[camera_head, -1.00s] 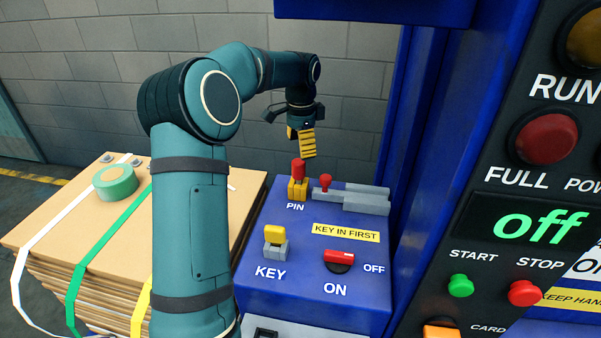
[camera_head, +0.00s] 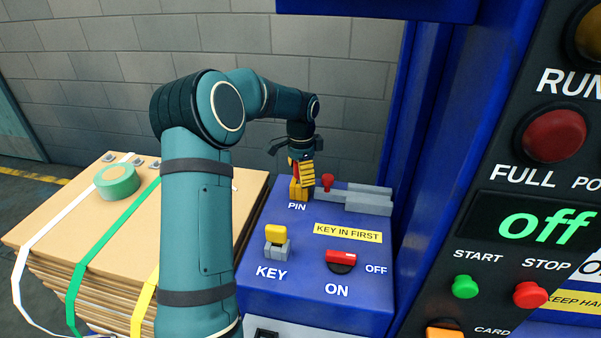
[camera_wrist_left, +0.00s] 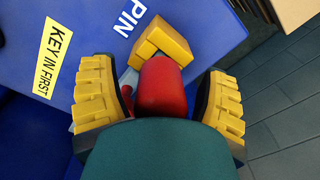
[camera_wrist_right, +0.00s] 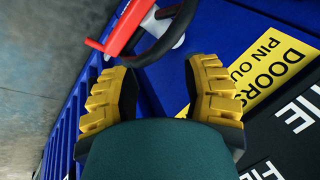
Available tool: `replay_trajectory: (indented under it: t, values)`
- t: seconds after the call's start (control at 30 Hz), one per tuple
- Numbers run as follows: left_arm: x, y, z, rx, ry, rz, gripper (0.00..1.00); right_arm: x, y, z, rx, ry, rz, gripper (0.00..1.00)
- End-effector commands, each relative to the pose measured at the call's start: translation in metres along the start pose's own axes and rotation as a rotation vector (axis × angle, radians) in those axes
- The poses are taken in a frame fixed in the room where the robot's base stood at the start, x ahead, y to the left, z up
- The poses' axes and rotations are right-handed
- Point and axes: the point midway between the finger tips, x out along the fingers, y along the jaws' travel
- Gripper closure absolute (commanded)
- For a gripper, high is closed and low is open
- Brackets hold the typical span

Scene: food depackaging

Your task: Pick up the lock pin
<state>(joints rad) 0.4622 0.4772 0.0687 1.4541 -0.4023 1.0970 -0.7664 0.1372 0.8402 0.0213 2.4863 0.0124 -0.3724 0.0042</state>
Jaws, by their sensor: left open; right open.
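The lock pin has a red head, which shows large between my left fingers in the left wrist view as the red lock pin (camera_wrist_left: 162,86). It stands in a yellow holder (camera_wrist_left: 160,42) marked PIN. In the head view the yellow holder (camera_head: 298,190) sits at the back left of the blue panel, and the pin's head is mostly hidden by my left gripper (camera_head: 301,172). My left gripper (camera_wrist_left: 160,103) is open, its yellow fingers on either side of the red head. My right gripper (camera_wrist_right: 162,98) is open, near a red handle (camera_wrist_right: 125,27) on a dark ring.
The blue panel (camera_head: 255,290) bears a yellow key (camera_head: 275,233), a red ON/OFF switch (camera_head: 341,256) and a grey bolt (camera_head: 368,203) with a red knob (camera_head: 327,181). A strapped cardboard stack (camera_head: 100,220) with green tape (camera_head: 117,181) stands left. The control face (camera_head: 540,180) rises right.

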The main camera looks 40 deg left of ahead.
Motion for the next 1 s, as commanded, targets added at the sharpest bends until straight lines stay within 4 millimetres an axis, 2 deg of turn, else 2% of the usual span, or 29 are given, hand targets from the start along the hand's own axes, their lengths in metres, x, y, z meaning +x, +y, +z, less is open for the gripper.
replay_trajectory:
  t: [0.07,0.1,0.27,0.3,0.73,0.87,1.0]
  values:
    - [0.000,0.000,0.000,0.000,0.000,0.000,0.28,0.000,0.000,0.000,0.000,0.000,0.000,0.53]
    - [0.000,0.000,0.000,0.000,0.000,0.000,0.42,0.000,0.000,0.000,0.000,0.000,0.000,0.53]
    - [0.000,0.000,0.000,0.000,0.000,0.000,0.98,0.000,0.000,0.000,0.000,0.000,0.000,0.53]
    - [0.000,0.000,0.000,0.000,0.000,0.000,1.00,0.000,0.000,0.000,0.000,0.000,0.000,0.53]
    - [-0.005,0.000,0.000,0.000,0.001,0.000,1.00,-0.001,0.000,0.000,0.000,0.000,0.000,0.53]
    - [-0.023,0.000,0.000,-0.001,0.003,-0.002,1.00,-0.002,-0.001,0.000,0.000,0.000,-0.001,0.53]
    - [-0.051,-0.001,-0.001,0.000,0.003,-0.003,1.00,-0.005,-0.002,-0.001,0.000,0.000,-0.001,0.53]
